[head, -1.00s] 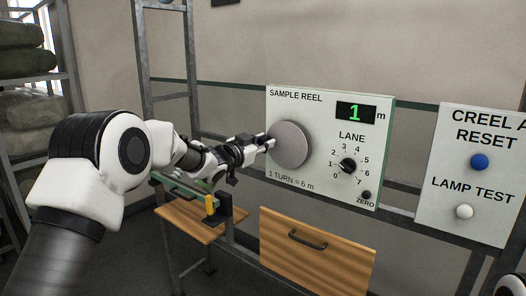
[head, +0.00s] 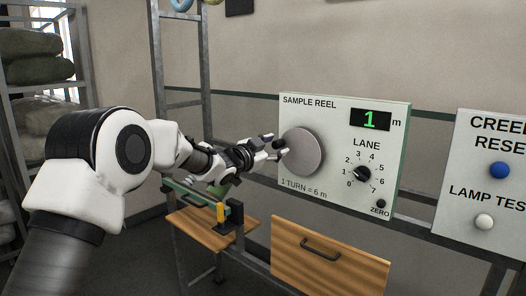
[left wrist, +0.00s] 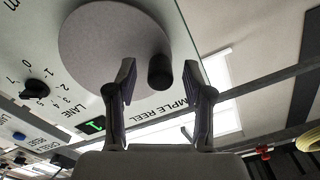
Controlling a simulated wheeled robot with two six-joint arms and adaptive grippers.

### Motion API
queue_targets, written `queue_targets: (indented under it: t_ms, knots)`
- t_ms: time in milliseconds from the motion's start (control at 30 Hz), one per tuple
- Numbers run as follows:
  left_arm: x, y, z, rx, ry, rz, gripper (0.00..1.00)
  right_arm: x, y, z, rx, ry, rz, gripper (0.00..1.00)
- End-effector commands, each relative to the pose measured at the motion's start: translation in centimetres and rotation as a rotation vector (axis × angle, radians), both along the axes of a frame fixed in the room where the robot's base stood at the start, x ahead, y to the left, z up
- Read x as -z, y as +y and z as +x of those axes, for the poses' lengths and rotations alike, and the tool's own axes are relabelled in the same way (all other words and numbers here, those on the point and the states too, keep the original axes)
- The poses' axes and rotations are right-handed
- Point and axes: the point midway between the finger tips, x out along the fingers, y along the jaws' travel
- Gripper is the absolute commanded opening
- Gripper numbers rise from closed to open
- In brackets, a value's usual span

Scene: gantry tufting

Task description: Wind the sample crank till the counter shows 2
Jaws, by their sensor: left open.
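The sample reel panel (head: 318,192) carries a round grey crank disc (head: 306,152). Its counter (head: 371,119) shows 1 m in green. The black crank handle (left wrist: 160,71) stands out from the disc near its rim in the left wrist view. My left gripper (head: 282,147) is at the left edge of the disc. In the left wrist view the open left gripper (left wrist: 158,78) has one finger on each side of the handle, with gaps showing. The handle is mostly hidden by the fingers in the head view. My right gripper is out of view.
The lane knob (head: 362,174) and the small zero button (head: 381,203) are right of the disc. A creel panel (head: 475,205) with blue and white buttons stands further right. A wooden drawer front (head: 328,255) and a small wooden shelf (head: 200,231) are below.

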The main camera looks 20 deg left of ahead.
Motion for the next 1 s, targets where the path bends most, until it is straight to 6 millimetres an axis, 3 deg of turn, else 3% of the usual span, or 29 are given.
queue_targets:
  t_ms: [200,400,900,1000]
  knots:
    - [-0.1,1.9,-5.2,-0.001,0.0,-0.005,0.52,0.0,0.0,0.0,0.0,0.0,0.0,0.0]
    - [0.0,3.2,-9.0,0.0,0.0,-0.003,0.52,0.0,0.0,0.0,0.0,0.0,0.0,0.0]
    - [0.0,3.4,-9.8,0.001,-0.001,0.0,0.52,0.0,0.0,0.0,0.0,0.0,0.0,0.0]
    - [1.0,3.4,-9.6,0.001,0.013,0.0,0.52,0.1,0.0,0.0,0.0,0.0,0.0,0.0]
